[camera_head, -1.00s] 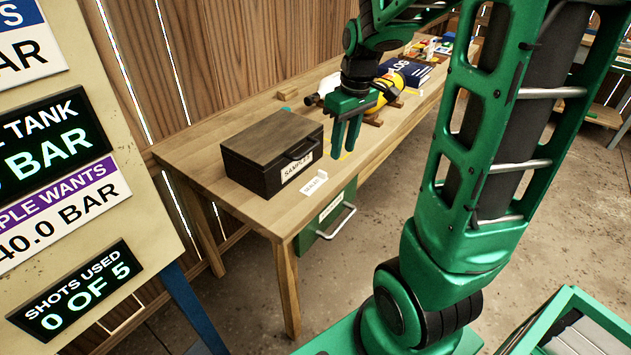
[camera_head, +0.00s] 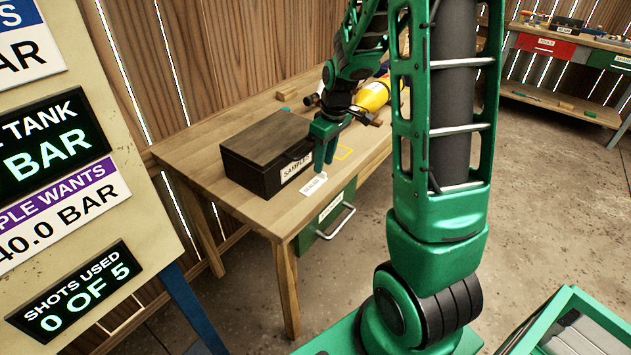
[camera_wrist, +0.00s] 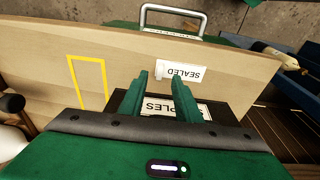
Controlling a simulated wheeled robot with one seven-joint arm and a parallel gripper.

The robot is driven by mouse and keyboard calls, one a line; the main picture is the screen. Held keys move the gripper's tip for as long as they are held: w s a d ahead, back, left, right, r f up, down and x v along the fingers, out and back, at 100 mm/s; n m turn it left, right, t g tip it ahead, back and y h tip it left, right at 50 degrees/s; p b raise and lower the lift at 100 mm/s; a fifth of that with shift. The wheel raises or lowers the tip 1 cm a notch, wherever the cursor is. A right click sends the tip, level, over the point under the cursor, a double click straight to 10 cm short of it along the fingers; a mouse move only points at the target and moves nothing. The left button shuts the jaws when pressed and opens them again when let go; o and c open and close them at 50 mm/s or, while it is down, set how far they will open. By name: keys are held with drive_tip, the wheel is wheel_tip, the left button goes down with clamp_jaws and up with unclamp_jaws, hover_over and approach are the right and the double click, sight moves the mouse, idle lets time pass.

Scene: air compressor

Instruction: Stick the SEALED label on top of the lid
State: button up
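The white SEALED label (camera_head: 314,184) lies on the workbench in front of the dark samples box. In the wrist view the label (camera_wrist: 184,73) is just beyond my fingertips, its print upside down. The box's closed, dark brown lid (camera_head: 262,134) is bare on top. The box's SAMPLES plate (camera_head: 296,168) faces the front edge. My gripper (camera_head: 325,170) points down at the label's far end, by the box's right front corner. In the wrist view my gripper (camera_wrist: 158,80) has its two fingers apart, with nothing held between them. Whether the fingertips touch the label is unclear.
A yellow square outline (camera_head: 344,152) is marked on the bench to the right. A yellow cylinder (camera_head: 374,95) lies farther back. A green drawer with a metal handle (camera_head: 335,222) hangs under the bench's front edge. A sign board (camera_head: 90,200) stands at left.

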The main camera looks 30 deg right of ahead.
drive_tip(key=shift+w+f, duration=0.15)
drive_tip(key=shift+f, duration=0.75)
drive_tip(key=shift+w+f, duration=0.15)
drive_tip(key=shift+f, duration=0.7)
clamp_jaws()
drive_tip(key=shift+r, duration=0.1)
drive_tip(key=shift+s+r, duration=0.15)
drive_tip(key=shift+r, duration=0.3)
drive_tip(key=r, duration=0.6)
drive_tip(key=shift+s+d, duration=0.15)
drive_tip(key=shift+s, duration=0.15)
drive_tip(key=s+d, duration=0.3)
drive_tip(key=s, duration=0.6)
drive_tip(key=s+d, duration=0.3)
drive_tip(key=s, duration=0.6)
drive_tip(key=shift+d, duration=0.25)
